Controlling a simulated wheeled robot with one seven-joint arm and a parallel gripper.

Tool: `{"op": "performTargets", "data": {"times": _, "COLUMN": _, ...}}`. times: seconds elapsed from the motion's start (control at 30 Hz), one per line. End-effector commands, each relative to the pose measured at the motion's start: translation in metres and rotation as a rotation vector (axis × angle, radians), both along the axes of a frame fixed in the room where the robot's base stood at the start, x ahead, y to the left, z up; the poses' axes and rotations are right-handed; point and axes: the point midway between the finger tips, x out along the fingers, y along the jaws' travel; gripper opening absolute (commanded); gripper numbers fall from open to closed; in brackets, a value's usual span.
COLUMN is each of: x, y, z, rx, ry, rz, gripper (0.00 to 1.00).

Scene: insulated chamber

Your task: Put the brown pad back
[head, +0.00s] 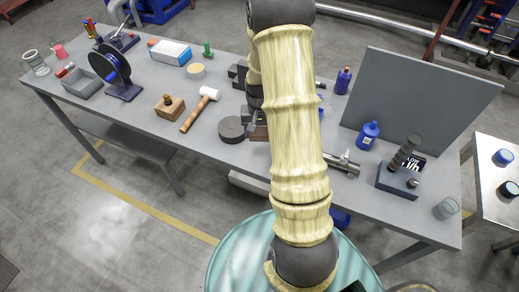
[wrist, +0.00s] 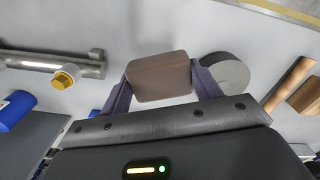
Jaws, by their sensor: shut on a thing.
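The brown pad (wrist: 158,84) is a rounded block between the two dark fingers of my gripper (wrist: 160,80) in the wrist view. The fingers press on its left and right sides. In the head view the pad (head: 258,132) shows only in part beside my arm, just right of a dark grey disc (head: 231,130). My arm hides much of the gripper there. The disc also shows behind the right finger in the wrist view (wrist: 228,74). I cannot tell whether the pad touches the bench.
The grey bench (head: 215,152) carries a mallet (head: 196,113) and wooden block (head: 170,106) left of the disc. Bare bench lies in front of the mallet.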

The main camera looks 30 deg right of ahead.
Motion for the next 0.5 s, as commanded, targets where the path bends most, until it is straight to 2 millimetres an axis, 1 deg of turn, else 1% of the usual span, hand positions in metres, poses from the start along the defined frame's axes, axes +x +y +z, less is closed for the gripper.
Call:
{"op": "performTargets", "data": {"times": 0.1, "x": -0.001, "y": 0.001, "z": -0.02, "rx": 0.002, "ry": 0.006, "rz": 0.001, "gripper": 0.34}}
{"op": "performTargets", "data": {"times": 0.23, "x": -0.001, "y": 0.001, "z": -0.039, "rx": 0.001, "ry": 0.004, "rz": 0.001, "gripper": 0.34}}
{"op": "performTargets", "data": {"times": 0.33, "x": 0.0, "y": 0.0, "z": -0.045, "rx": 0.0, "ry": 0.001, "rz": 0.001, "gripper": 0.34}}
{"op": "performTargets", "data": {"times": 0.5, "x": 0.0, "y": 0.0, "z": -0.046, "rx": 0.0, "ry": 0.0, "rz": 0.001, "gripper": 0.34}}
